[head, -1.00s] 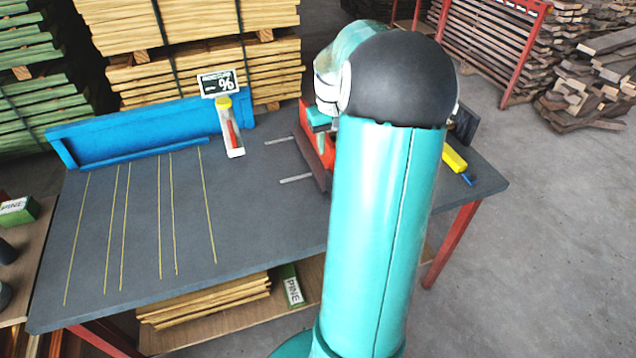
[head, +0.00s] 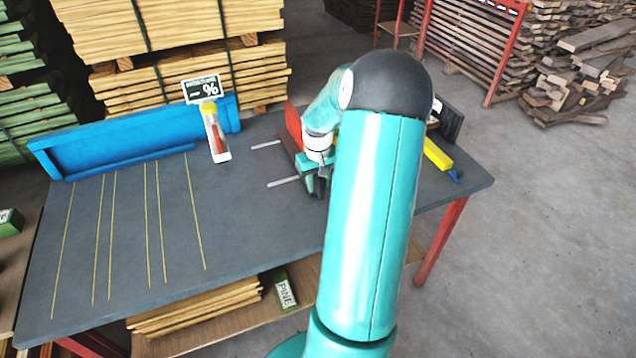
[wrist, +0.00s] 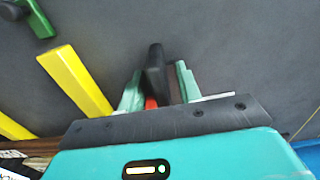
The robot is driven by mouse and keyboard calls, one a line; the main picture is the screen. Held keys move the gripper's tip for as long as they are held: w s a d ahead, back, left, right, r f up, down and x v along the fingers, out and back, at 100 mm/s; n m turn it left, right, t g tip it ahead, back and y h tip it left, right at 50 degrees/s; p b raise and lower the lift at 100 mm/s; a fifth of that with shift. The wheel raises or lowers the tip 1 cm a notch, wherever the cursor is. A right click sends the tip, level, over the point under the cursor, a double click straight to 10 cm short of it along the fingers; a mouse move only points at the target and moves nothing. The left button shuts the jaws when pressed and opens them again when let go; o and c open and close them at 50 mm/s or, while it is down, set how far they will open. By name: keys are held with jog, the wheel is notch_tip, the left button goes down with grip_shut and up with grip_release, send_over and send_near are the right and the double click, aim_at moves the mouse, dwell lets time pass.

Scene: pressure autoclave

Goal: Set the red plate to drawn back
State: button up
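The red plate (head: 293,126) stands upright on the grey bench, partly hidden behind my arm in the head view. Two pale metal strips (head: 283,181) lie on the bench to its left. In the wrist view a small red patch (wrist: 151,103) shows low between my fingers. A black upright handle-like piece (wrist: 155,68) stands between the two green fingers of my gripper (wrist: 158,88). A gap shows between it and the right finger, so my gripper looks open around it. My gripper also shows in the head view (head: 317,184), low beside the plate. Contact is hard to tell.
The grey bench top (head: 130,240) is clear on the left, with thin yellow lines. A blue fence (head: 130,140) runs along its back. A bottle-like item (head: 215,135) and a price sign (head: 206,88) stand there. A yellow bar (head: 437,153) lies right of my arm.

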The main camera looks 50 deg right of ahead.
jog(key=shift+f, duration=0.35)
grip_shut()
jog(key=w+a, duration=0.2)
jog(key=a, duration=0.1)
jog(key=w+a, duration=0.1)
jog(key=a, duration=0.2)
jog(key=w+a, duration=0.2)
jog(key=a, duration=0.1)
jog(key=shift+w+a, duration=0.15)
jog(key=shift+w, duration=0.2)
grip_release()
jog(key=shift+a, duration=0.15)
jog(key=shift+r, duration=0.15)
